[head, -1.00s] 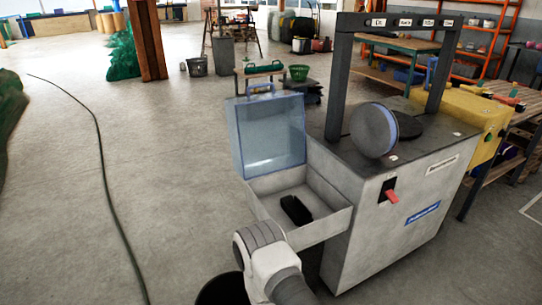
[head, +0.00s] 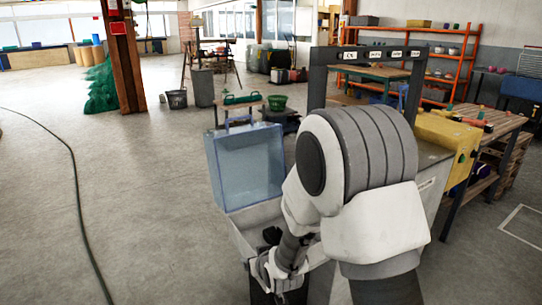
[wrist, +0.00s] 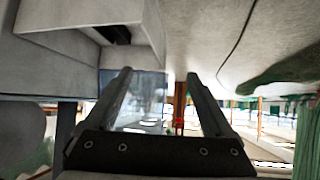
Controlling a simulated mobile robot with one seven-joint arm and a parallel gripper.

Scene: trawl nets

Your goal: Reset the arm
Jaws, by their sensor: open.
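My arm fills the middle right of the head view, its large grey and white joint raised in front of the grey machine (head: 428,165). The arm bends down to a wrist beside the grey open tray (head: 240,238). My gripper (wrist: 158,76) shows in the wrist view with its two dark fingers apart and nothing between them. In the head view I cannot make out its fingertips clearly. A clear bluish lid (head: 245,165) stands raised behind the tray. A dark shape lies at the tray, partly hidden by my arm.
A dark hose (head: 75,190) runs along the floor at left. A workbench (head: 490,125) and orange shelving (head: 465,60) stand at right. A green basket (head: 277,102) and dark bins stand farther back. The floor at left is open.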

